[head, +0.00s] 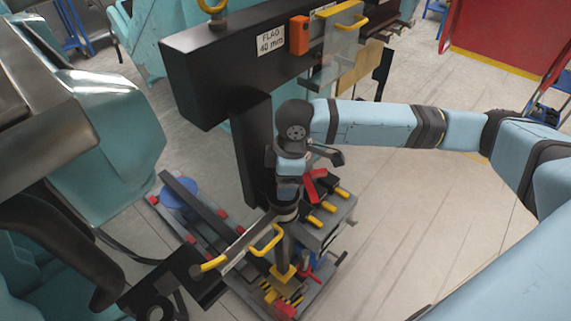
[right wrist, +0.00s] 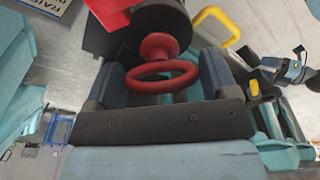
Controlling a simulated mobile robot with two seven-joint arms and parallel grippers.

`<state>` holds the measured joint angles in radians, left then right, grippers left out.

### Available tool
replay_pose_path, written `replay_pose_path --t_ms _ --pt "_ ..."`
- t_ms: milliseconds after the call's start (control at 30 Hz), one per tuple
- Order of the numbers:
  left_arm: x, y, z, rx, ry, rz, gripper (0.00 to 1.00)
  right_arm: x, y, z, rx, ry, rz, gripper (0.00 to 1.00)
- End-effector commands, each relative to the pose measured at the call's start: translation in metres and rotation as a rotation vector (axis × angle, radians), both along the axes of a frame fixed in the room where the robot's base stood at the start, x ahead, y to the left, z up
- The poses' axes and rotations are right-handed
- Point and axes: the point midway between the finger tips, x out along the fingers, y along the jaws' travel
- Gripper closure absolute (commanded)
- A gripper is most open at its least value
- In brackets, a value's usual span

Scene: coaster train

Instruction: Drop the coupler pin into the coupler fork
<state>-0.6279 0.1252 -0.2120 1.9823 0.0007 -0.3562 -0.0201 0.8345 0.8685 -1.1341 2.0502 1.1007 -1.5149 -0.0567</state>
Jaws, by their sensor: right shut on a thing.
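My right gripper (head: 288,190) points down in the middle of the head view. In the right wrist view its two dark fingers (right wrist: 162,84) are shut on a red ring (right wrist: 160,86), the handle of the coupler pin. A red stem and a dark round head (right wrist: 158,18) show beyond the ring. In the head view the pin's grey shank (head: 285,243) stands about upright below the gripper, over a yellow piece (head: 283,272). I cannot clearly make out the coupler fork, nor whether the shank's tip is in it. My left gripper is not in view.
A black post and beam (head: 215,70) with a "FLAG 40 mm" label stands just behind the gripper. A dark bar with yellow handles (head: 265,243) lies close to the pin's left. A grey cart top with yellow grips (head: 328,207) is at right. Open floor (head: 420,220) lies further right.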

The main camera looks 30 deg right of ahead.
Motion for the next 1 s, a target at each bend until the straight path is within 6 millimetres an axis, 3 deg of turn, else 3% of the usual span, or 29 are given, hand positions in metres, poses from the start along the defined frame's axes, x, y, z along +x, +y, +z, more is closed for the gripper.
replay_pose_path --t_ms 400,433,500,800,1000 --pt "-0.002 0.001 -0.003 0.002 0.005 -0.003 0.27 -0.005 -0.001 -0.007 -0.006 0.015 0.003 0.74" --pt "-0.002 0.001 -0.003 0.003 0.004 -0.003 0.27 -0.005 -0.001 -0.007 -0.006 0.015 0.003 0.16" --pt "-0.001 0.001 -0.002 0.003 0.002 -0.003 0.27 -0.004 -0.001 -0.007 -0.005 0.013 0.003 0.0" --pt "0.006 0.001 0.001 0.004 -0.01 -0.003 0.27 -0.002 -0.001 -0.001 -0.001 0.006 0.002 0.0" --pt "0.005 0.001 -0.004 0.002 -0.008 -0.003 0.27 -0.004 -0.005 0.029 -0.001 0.001 0.002 0.0"
